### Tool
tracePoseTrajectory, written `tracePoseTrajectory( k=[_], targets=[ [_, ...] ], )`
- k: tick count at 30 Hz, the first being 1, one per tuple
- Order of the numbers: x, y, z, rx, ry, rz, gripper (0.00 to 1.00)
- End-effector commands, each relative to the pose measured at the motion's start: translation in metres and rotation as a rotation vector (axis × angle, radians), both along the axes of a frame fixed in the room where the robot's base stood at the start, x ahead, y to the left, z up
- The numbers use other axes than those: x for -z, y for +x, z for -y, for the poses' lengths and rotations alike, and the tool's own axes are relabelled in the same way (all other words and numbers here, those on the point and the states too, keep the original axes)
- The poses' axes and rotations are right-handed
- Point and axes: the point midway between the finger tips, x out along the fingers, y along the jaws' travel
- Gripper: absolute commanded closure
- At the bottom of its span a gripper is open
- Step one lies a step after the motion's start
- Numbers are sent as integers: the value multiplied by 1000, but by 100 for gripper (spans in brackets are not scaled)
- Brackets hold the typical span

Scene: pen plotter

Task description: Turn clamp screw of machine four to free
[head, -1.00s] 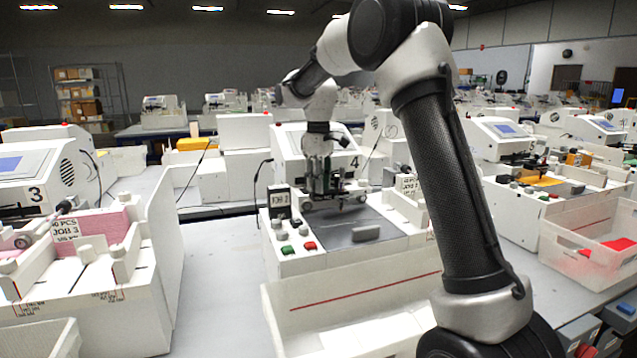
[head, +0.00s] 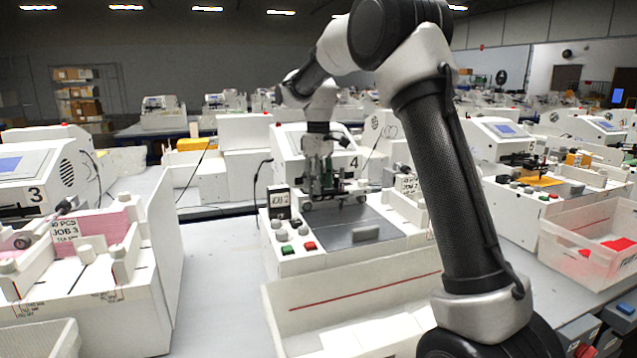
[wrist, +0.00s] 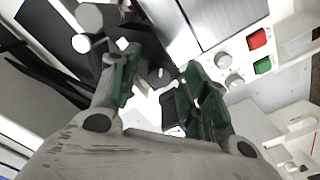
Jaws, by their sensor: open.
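Machine four (head: 344,142) is the white plotter at the middle, marked with a 4. My gripper (head: 322,188) is over the left rear of its bed, by the small dark job sign. In the wrist view my gripper (wrist: 163,88) is open, its green-padded fingers apart. A small dark grey knob (wrist: 159,76) shows between and beyond the fingertips; it may be the clamp screw, but I cannot tell its setting or whether a finger touches it. In the head view my gripper hides that spot.
Green (head: 287,249) and red (head: 310,246) buttons and grey knobs sit in front of my gripper. A grey plate (head: 340,222) lies on the bed. Machine three (head: 45,170) stands left, machine five (head: 505,135) right. A white bin (head: 590,240) is at right.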

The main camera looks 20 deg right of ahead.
Motion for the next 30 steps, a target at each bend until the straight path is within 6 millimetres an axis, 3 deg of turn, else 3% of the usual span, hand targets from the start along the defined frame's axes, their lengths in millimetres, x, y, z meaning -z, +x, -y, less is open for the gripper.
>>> tracePoseTrajectory(
  k=[5, 18, 23, 30],
  targets=[
    [-15, 1, 0, 0, 0, 2, 54],
    [-104, 1, 0, 0, 0, 2, 54],
    [-118, 0, 0, 0, 0, 1, 54],
    [-120, 0, 0, 0, -1, -1, 54]
  ],
)
